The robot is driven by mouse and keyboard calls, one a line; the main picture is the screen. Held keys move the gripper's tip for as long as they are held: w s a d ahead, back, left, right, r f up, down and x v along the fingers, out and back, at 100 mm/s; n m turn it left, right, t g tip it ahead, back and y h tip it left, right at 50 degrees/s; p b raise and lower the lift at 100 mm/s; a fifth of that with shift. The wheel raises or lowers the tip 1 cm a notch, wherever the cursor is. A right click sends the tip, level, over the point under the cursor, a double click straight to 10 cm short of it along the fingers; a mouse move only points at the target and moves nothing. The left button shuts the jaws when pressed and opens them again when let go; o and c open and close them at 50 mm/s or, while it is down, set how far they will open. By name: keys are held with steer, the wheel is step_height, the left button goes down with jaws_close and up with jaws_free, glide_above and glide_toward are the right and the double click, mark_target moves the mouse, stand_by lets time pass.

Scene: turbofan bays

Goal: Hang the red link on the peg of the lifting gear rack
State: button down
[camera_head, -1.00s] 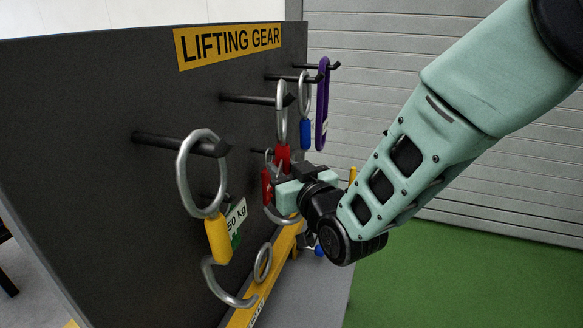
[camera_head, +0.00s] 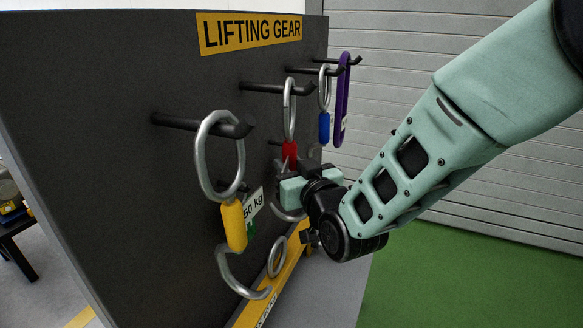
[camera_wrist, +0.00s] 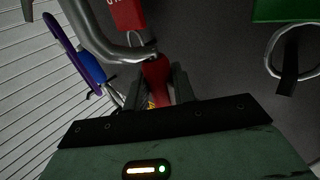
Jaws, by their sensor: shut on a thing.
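The red link has a red body (camera_head: 289,152) and a steel ring (camera_head: 286,122). My gripper (camera_head: 289,170) is shut on the red body from below and the right; the body also shows between the fingers in the wrist view (camera_wrist: 157,80). The ring stands upright at the middle peg (camera_head: 262,88) of the lifting gear rack (camera_head: 90,130). The peg's tip shows right of the ring, and the ring appears to be around the peg, just above it at the top. The link's lower end is mostly hidden by my gripper.
A yellow link (camera_head: 234,226) hangs on the nearer peg (camera_head: 185,122), left of my gripper. A blue link (camera_head: 324,127) and a purple loop (camera_head: 342,100) hang farther back. A red tag (camera_wrist: 126,14) is close above my fingers. Green floor (camera_head: 450,270) lies open at right.

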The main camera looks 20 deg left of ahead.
steer(key=shift+f, duration=0.25)
steer(key=c, duration=1.1)
jaws_free()
steer(key=shift+s+d, duration=0.1)
steer(key=b+v, duration=0.5)
steer(key=v, duration=1.2)
steer(key=s+d+f+g+h, duration=0.5)
steer(key=d+f+g+h, duration=0.1)
steer(key=d+f+g, duration=0.15)
steer(key=s+d+g+h, duration=0.1)
steer(key=s+d+g, duration=0.1)
steer(key=s+d, duration=0.1)
steer(key=s+d+f+g+h, duration=0.1)
steer(key=s+d+g+h, duration=0.1)
steer(key=s+d, duration=0.2)
steer(key=s+d+g+h, duration=0.2)
steer(key=s+d, duration=0.1)
steer(key=shift+s+d+f+m, duration=0.2)
steer(key=shift+d+f+m, duration=0.1)
steer(key=shift+d, duration=0.1)
